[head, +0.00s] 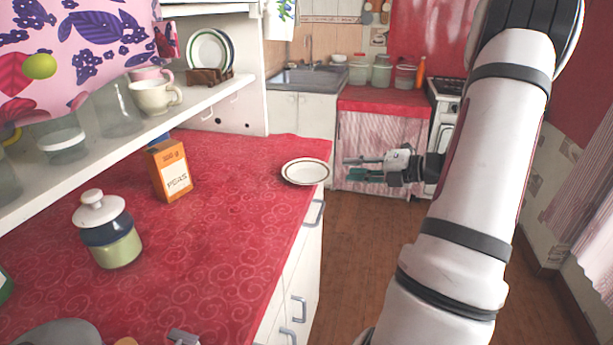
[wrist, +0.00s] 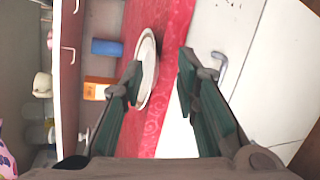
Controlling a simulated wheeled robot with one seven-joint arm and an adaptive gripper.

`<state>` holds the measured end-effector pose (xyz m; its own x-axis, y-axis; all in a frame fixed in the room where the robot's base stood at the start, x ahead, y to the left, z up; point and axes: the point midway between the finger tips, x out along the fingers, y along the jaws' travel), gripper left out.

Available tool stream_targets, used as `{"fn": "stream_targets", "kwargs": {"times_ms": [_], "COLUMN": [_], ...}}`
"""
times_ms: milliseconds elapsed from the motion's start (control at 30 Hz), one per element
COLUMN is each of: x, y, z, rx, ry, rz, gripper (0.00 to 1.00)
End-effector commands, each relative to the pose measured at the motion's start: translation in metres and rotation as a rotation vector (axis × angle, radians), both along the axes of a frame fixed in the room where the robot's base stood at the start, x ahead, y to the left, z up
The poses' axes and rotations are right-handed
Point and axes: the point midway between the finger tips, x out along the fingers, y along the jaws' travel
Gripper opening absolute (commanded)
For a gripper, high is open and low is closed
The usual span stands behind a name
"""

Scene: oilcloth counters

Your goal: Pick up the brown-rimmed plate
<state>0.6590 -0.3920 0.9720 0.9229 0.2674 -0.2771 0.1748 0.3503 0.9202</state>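The brown-rimmed plate (head: 306,171) is white and lies flat on the red oilcloth counter (head: 238,240), near its right edge. In the head view my gripper (head: 352,168) is just right of the plate, past the counter edge, with its fingers toward the plate. In the wrist view the plate (wrist: 147,62) shows beyond the fingers, partly hidden by one of them. My gripper (wrist: 158,78) is open there, with the plate's edge between the fingers' lines and nothing held. I cannot tell whether a finger touches the plate.
An orange peas box (head: 170,170) and a lidded jar (head: 108,230) stand left on the counter. A shelf (head: 150,125) above holds a cup (head: 155,96) and a plate rack (head: 210,76). Drawer handles (head: 318,213) stick out below the counter edge. The counter around the plate is clear.

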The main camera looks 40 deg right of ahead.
Motion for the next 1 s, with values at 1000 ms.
{"fn": "stream_targets", "kwargs": {"times_ms": [1000], "x": [0.064], "y": [0.02], "z": [-0.015], "rx": [-0.001], "ry": [0.001], "rz": [0.0], "gripper": [0.06]}}
